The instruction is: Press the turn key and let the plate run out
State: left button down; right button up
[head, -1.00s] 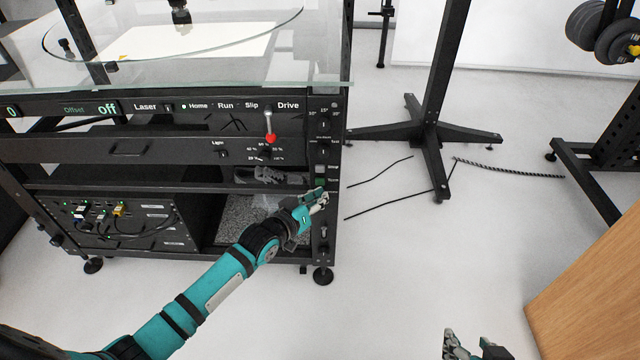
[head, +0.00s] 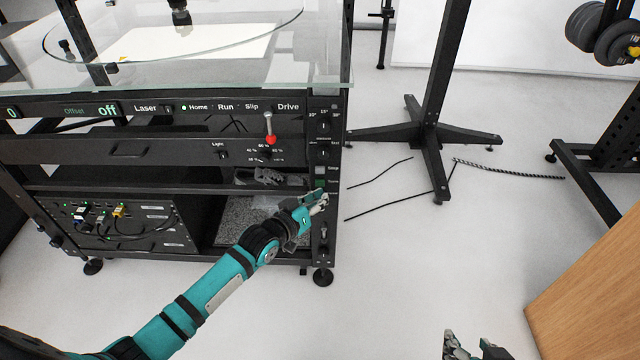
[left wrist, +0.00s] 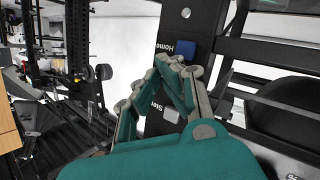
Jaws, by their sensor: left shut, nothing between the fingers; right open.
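The turntable plate (head: 285,28) is a clear round disc at the top left, with a white sheet showing on or through it. A narrow key panel (head: 323,150) runs down the front right post. My left gripper (head: 322,196) is shut and empty, its tips at the panel's lower keys, close to a green key (head: 319,184). In the left wrist view the fingertips lie just below a blue key (left wrist: 185,48) marked Home. The fingers partly hide another label and the key beside it, so contact is unclear. My right gripper (head: 475,348) is open and empty at the bottom edge.
The black rack front carries a display reading "off" and a red-tipped lever (head: 270,138). Connectors with cables (head: 110,213) sit at lower left. A black stand (head: 430,135) and a wooden panel (head: 590,280) stand to the right.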

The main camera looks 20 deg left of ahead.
dwell(0.4)
pick_arm(q)
jog(key=shift+w+a, duration=0.15)
jog(key=shift+w, duration=0.25)
